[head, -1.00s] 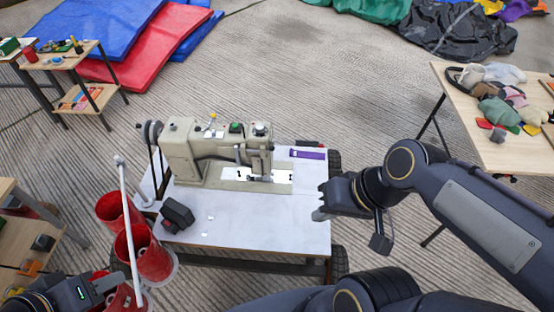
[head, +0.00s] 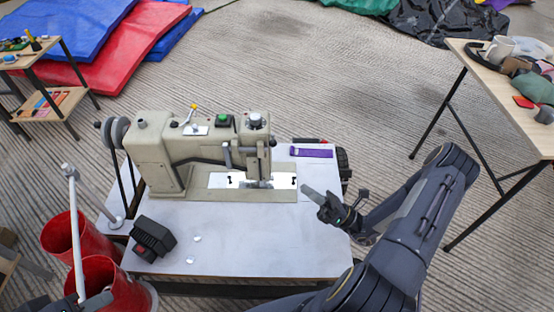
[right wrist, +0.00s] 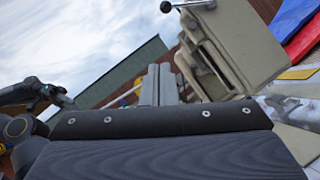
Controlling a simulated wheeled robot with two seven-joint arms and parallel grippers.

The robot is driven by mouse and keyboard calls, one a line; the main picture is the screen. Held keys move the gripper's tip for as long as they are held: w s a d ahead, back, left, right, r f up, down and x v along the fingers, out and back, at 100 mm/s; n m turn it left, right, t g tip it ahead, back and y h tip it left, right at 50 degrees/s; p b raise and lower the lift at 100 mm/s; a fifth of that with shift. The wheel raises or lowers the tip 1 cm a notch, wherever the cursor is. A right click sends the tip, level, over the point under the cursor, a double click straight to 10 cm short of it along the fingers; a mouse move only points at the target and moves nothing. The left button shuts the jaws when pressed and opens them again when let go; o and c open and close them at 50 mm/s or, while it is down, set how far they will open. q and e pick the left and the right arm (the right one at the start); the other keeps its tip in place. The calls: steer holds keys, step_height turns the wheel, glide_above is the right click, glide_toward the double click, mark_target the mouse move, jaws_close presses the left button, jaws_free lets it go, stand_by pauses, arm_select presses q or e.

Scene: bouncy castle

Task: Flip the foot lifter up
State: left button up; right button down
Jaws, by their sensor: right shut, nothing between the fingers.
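A beige sewing machine (head: 160,155) stands on a white-topped table (head: 230,240). Its needle and foot area (head: 255,180) is over a bright metal plate; the foot lifter is too small to make out in the head view. In the right wrist view, the machine's head (right wrist: 235,45) is close, with a metal lever with a dark round knob (right wrist: 190,5) at the top edge; I cannot tell if this is the lifter. My right gripper (head: 308,191) is shut and empty, just right of the machine's foot area; its fingers also show in the right wrist view (right wrist: 158,85). My left gripper (head: 88,302) is partly cut off at the bottom left.
A black box with a red button (head: 152,238) sits on the table's left part. A purple strip (head: 311,153) lies at the back right. Red bins (head: 68,238) and a white pole (head: 76,235) stand at the left. A cluttered wooden table (head: 500,90) is at the right.

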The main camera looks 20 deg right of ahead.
steer(key=shift+w+d+f+m+t+h, duration=0.1)
steer(key=shift+d+f+m+t+h, duration=0.2)
steer(key=shift+f+m+t+h, duration=0.35)
steer(key=shift+r, duration=0.15)
steer(key=d+r+x, duration=0.2)
steer(key=x, duration=1.1)
